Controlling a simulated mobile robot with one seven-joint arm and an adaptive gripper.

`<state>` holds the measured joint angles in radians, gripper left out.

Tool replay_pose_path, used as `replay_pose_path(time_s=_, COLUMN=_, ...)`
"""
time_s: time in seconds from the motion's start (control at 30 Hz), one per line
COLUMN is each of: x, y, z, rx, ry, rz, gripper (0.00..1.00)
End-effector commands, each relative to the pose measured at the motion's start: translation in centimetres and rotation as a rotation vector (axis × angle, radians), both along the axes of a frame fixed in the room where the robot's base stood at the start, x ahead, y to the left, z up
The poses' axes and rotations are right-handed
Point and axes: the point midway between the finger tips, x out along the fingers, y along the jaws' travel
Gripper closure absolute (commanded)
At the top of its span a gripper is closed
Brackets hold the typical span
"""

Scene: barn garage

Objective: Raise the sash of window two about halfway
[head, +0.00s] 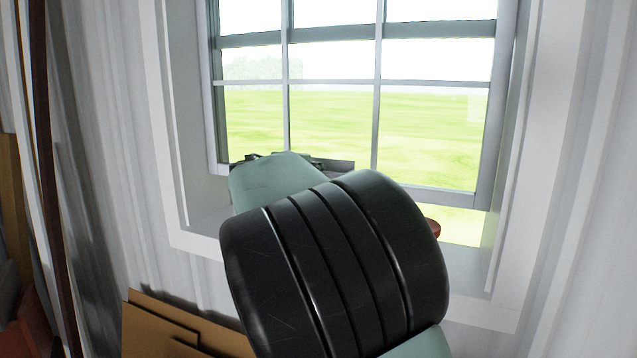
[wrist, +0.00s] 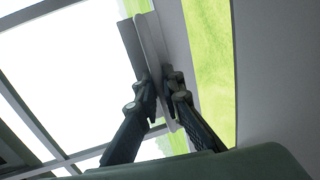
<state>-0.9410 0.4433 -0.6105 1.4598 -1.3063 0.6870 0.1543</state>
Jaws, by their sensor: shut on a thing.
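The window (head: 380,83) fills the upper middle of the head view, with grey bars and panes over a green field. Its lower sash has a grey bottom rail (head: 440,195), which stands above the sill with a strip of field showing beneath it. The rail also shows in the wrist view (wrist: 172,32) as a slanting pale bar. My gripper (wrist: 162,88) is shut on a thin lip at this rail, one dark finger on each side. In the head view my wrist hides most of the fingers and the middle of the rail.
A small red object (head: 431,228) shows beside my arm near the sill, mostly hidden. The white window frame (head: 545,150) stands at the right. Brown cardboard-like panels (head: 160,325) lean below the window at the left. A dark upright pole (head: 42,150) stands at the far left.

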Motion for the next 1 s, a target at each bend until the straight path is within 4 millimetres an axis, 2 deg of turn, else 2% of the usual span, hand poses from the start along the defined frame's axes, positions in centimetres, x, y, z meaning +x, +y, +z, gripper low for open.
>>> replay_pose_path(time_s=0.03, x=0.1, y=0.0, z=2.4, rx=0.004, ry=-0.010, rz=0.003, gripper=1.00)
replay_pose_path(time_s=0.13, x=0.1, y=0.0, z=4.1, rx=0.003, ry=-0.010, rz=0.003, gripper=1.00)
replay_pose_path(time_s=0.23, x=0.1, y=0.0, z=4.9, rx=0.002, ry=-0.006, rz=0.003, gripper=1.00)
replay_pose_path(time_s=0.57, x=0.0, y=0.0, z=5.0, rx=0.001, ry=-0.005, rz=0.004, gripper=1.00)
replay_pose_path(time_s=0.6, x=0.0, y=0.0, z=5.0, rx=0.001, ry=-0.005, rz=0.004, gripper=0.92)
replay_pose_path(time_s=0.77, x=0.0, y=0.0, z=4.9, rx=0.001, ry=-0.004, rz=0.003, gripper=0.75)
replay_pose_path(time_s=1.0, x=0.0, y=0.0, z=4.8, rx=0.000, ry=-0.003, rz=0.003, gripper=0.75)
